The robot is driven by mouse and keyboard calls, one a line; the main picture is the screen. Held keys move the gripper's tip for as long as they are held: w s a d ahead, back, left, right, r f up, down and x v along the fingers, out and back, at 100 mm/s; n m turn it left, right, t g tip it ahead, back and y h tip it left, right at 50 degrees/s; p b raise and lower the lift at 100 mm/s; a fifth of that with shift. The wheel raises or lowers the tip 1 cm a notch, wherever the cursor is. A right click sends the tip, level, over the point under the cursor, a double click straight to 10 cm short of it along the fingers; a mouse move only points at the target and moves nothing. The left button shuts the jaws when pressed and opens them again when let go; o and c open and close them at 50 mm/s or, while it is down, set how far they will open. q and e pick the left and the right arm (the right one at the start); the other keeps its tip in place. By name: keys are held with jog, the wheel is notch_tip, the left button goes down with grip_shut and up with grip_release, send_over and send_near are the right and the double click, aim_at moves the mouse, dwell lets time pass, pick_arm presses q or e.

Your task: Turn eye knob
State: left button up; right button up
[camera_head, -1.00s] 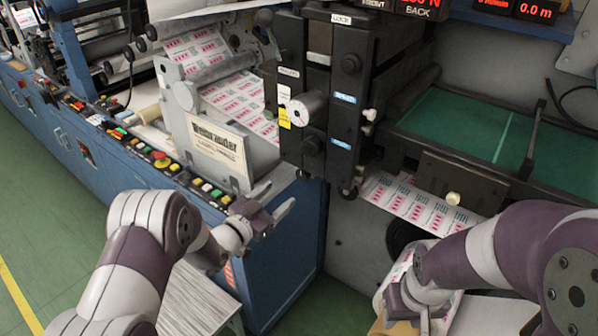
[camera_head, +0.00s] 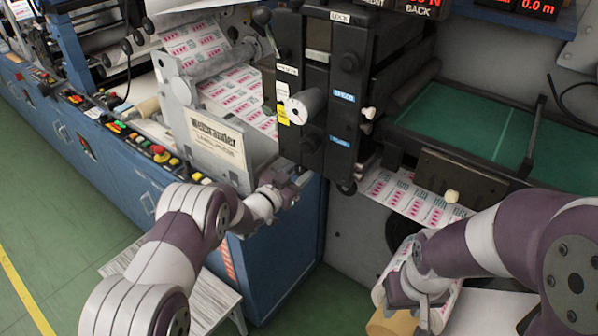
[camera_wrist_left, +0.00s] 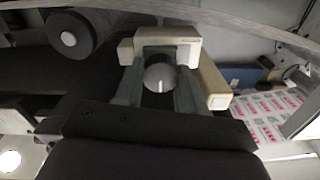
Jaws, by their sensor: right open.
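A round grey knob (camera_wrist_left: 159,76) with a white line on its face shows in the left wrist view, in front of a beige housing (camera_wrist_left: 165,38). My left gripper (camera_wrist_left: 159,92) has one finger on each side of this knob. I cannot tell whether the fingers press on it. In the head view my left gripper (camera_head: 286,184) is at the machine front, right of the Webrander plate, and it hides the knob there. My right gripper (camera_head: 402,304) is open at the lower right, beside a roll of printed labels (camera_head: 440,305).
The black unit (camera_head: 325,95) with a silver cylinder (camera_head: 304,105) stands just above my left gripper. The Webrander plate (camera_head: 217,143) and a row of coloured buttons (camera_head: 150,146) are to the left. A slatted stool (camera_head: 205,290) stands on the floor below.

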pick_arm(q)
jog(key=shift+n, duration=0.3)
jog(key=shift+n+b, duration=0.45)
jog(key=shift+n, duration=0.45)
jog(key=n, duration=0.3)
jog(key=shift+n+b, duration=0.3)
jog(key=shift+b, duration=0.05)
jog(key=n, duration=0.3)
jog(key=shift+a+n, duration=0.1)
jog(key=shift+n, duration=0.2)
jog(key=shift+w+n, duration=0.1)
jog(key=shift+n, duration=2.1)
jog(key=o, duration=1.1)
jog(key=shift+c, duration=0.2)
jog(key=shift+a, duration=0.1)
